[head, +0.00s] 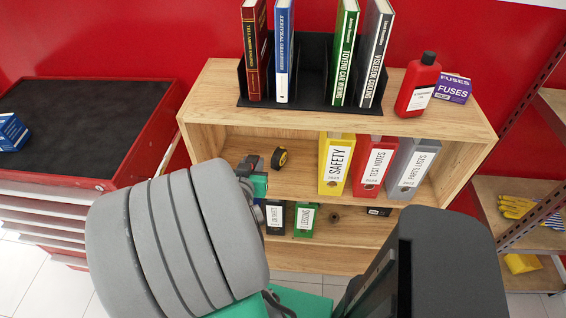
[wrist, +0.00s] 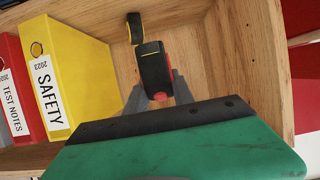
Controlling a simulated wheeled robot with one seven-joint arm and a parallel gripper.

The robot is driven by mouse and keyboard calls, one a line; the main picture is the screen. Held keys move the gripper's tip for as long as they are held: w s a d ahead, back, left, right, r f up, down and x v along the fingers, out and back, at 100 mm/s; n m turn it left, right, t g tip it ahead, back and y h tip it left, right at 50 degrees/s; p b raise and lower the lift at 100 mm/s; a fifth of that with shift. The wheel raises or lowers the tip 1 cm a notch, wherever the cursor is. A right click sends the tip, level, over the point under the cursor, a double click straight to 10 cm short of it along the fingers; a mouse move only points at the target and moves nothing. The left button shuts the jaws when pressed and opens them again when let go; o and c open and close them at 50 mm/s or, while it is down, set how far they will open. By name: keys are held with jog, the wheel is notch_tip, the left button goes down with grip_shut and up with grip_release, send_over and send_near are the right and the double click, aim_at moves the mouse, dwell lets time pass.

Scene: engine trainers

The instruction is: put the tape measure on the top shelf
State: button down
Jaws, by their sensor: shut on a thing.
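My gripper (wrist: 158,92) is shut on a black-and-red case with a thin yellow line, which looks like the tape measure (wrist: 153,62). The wrist view shows it between the two grey fingers, inside the shelf unit near a wooden side wall. In the head view my gripper (head: 252,165) is at the left of the middle shelf, partly behind my arm, and the held case is hard to make out there. The top shelf (head: 215,97) is the wooden board above, holding books and other items.
A small black-and-yellow round thing (head: 279,157) stands on the middle shelf beside my gripper. Yellow (head: 336,163), red (head: 373,165) and grey binders stand further right. Books in a black rack (head: 313,70), a red bottle (head: 418,86) and a fuse box (head: 453,88) occupy the top; its left end is bare.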

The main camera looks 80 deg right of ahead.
jog(key=w+d+f, duration=0.2)
jog(key=d+f, duration=0.1)
jog(key=w+d+f+b, duration=0.1)
jog(key=w+d+f, duration=0.2)
jog(key=d, duration=0.1)
jog(key=w+d+f, duration=0.3)
jog(key=shift+w+d+b, duration=0.15)
jog(key=shift+d+b, duration=0.15)
jog(key=shift+b, duration=0.05)
jog(key=f, duration=0.4)
jog(key=shift+w+d, duration=0.2)
jog(key=shift+d, duration=0.05)
jog(key=shift+r, duration=0.1)
jog(key=shift+f, duration=0.2)
jog(key=c, duration=1.1)
grip_release()
jog(key=shift+r, duration=0.1)
